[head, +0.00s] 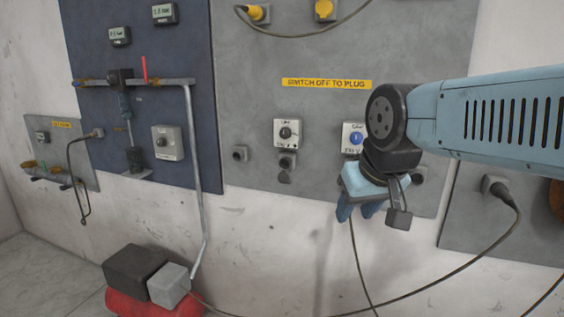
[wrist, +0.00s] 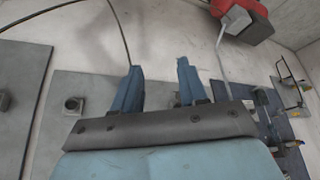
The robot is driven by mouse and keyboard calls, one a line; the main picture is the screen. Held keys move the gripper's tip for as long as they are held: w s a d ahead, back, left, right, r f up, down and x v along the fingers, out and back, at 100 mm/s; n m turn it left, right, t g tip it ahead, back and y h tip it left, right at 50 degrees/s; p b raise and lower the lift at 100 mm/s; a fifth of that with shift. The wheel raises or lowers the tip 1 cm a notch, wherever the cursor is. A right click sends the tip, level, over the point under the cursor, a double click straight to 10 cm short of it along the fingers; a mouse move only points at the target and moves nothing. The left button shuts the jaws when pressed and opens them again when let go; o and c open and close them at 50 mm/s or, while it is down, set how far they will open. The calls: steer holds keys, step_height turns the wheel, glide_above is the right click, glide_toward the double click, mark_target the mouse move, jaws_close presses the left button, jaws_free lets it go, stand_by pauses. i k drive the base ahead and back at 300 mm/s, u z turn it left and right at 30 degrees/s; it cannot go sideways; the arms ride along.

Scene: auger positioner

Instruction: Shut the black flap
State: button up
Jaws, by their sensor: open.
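A dark socket (head: 287,160) sits under a switch box with a black knob on the grey wall panel in the head view. A small dark rounded piece (head: 285,178) hangs just below it and looks like a lowered flap; it is too small to be sure. My gripper (head: 359,212) is to the right of it and lower, apart from it, in front of the panel's lower edge. In the wrist view my gripper (wrist: 158,76) shows two blue fingers spread apart with nothing between them. I cannot make out the flap in the wrist view.
Another socket (head: 240,153) is on the left of the panel. A blue-knobbed switch box (head: 354,138) is partly behind my arm. A cable (head: 357,255) hangs below my gripper. A plugged-in cable (head: 497,187) is at right. Dark and grey blocks (head: 134,268) stand low at left.

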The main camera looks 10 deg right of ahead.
mark_target(283, 177)
steer(key=u, duration=0.4)
steer(key=k, duration=1.65)
steer(key=z, duration=0.7)
steer(key=i, duration=1)
steer(key=z, duration=0.05)
